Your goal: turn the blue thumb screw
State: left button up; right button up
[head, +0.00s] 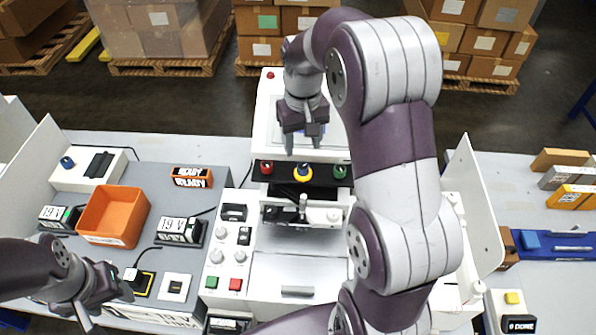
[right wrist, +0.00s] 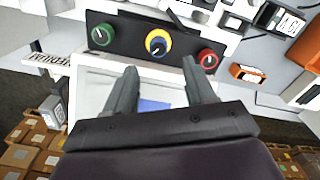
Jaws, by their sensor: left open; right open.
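The blue thumb screw (head: 303,172) sits on a yellow ring in the middle of a black panel (head: 322,171). It shows clearly in the right wrist view (right wrist: 157,46), between a red knob (right wrist: 208,60) and a green knob (right wrist: 101,36). My right gripper (head: 302,148) is open and empty, pointing down just behind the panel; in the right wrist view (right wrist: 159,66) its two fingers are apart, with the blue screw beyond the gap. No contact with the screw shows. My left gripper (head: 108,305) is open and empty at the lower left.
The white plotter (head: 262,125) stands around the panel, with a metal carriage below it. An orange bin (head: 112,215), a white box with another blue knob (head: 67,162) and labelled blocks stand on the left. My right arm covers the plotter's right side.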

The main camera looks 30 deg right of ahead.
aim_at(303, 166)
notch_tip(303, 166, down, 4)
jog(key=shift+r+b, duration=0.1)
jog(key=shift+b, duration=0.7)
notch_tip(303, 166, down, 3)
jog(key=shift+s+d+r+p, duration=0.1)
jog(key=shift+d+r+p, duration=0.1)
jog(key=shift+p, duration=0.85)
pick_arm(q)
jog(key=shift+d+f, duration=0.1)
jog(key=shift+f, duration=0.6)
pick_arm(e)
jog(key=shift+a+f, duration=0.1)
jog(key=shift+f, duration=0.3)
jog(key=shift+c, duration=0.4)
grip_shut()
pick_arm(q)
jog(key=shift+r, duration=0.1)
